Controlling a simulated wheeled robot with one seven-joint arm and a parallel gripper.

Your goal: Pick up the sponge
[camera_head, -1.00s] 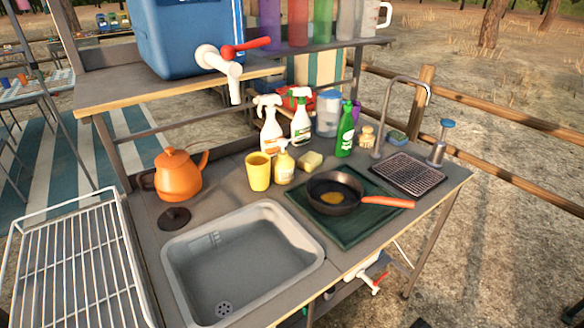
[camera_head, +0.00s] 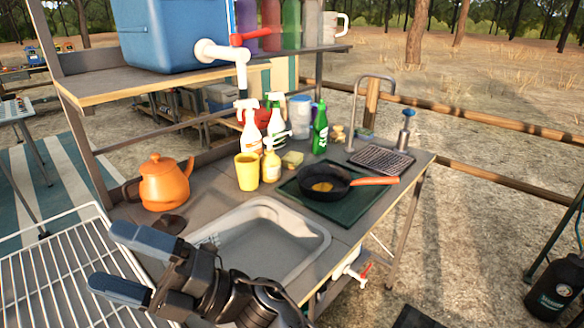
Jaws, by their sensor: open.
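A small yellow sponge (camera_head: 292,159) lies on the grey counter behind the frying pan, just right of the yellow soap bottle (camera_head: 271,164). A small green-blue block (camera_head: 366,135) lies at the back of the counter, right of the tap; I cannot tell if it is also a sponge. My gripper (camera_head: 108,260) is open and empty, with dark blue fingertips pointing left. It shows in front of the sink's left end and the wire rack, well apart from the sponge.
A frying pan (camera_head: 325,184) with an orange handle sits on a green mat (camera_head: 340,215). A yellow cup (camera_head: 247,171), spray bottles (camera_head: 277,126) and a green bottle (camera_head: 320,130) crowd around the sponge. The sink (camera_head: 300,248), kettle (camera_head: 165,185) and wire rack (camera_head: 50,250) are nearer.

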